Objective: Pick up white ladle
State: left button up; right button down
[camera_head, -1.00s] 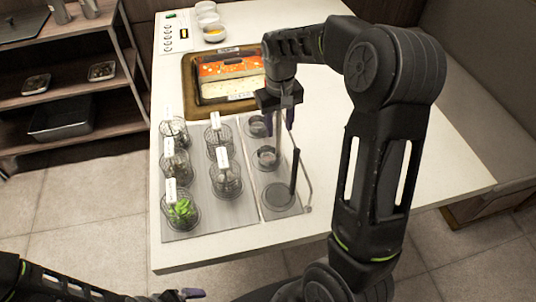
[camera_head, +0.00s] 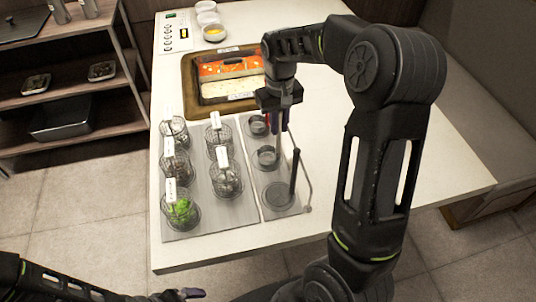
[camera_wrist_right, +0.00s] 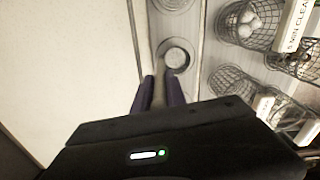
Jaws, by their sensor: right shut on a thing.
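My right gripper (camera_head: 277,122) is above the panel of round wells and points down. It is shut on a pale grey upright handle, which I take to be the white ladle's. In the right wrist view, the white ladle (camera_wrist_right: 160,92) shows as this handle between the purple fingertips (camera_wrist_right: 160,90). It leads down toward a round well, where a pale disc shows; I cannot tell whether that disc is the ladle's bowl.
A black-handled ladle (camera_head: 295,178) stands upright in the nearest well. Wire baskets (camera_head: 228,180) with white labels stand to the left, one holding green food. A brown-rimmed tray (camera_head: 192,97) of food lies behind. White bowls (camera_head: 214,32) stand farther back. The table (camera_head: 440,160) is clear at right.

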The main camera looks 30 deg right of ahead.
dwell(0.5)
notch_tip(320, 180, up, 10)
jog(key=shift+r+b, duration=0.1)
jog(key=shift+b, duration=0.2)
dwell(0.7)
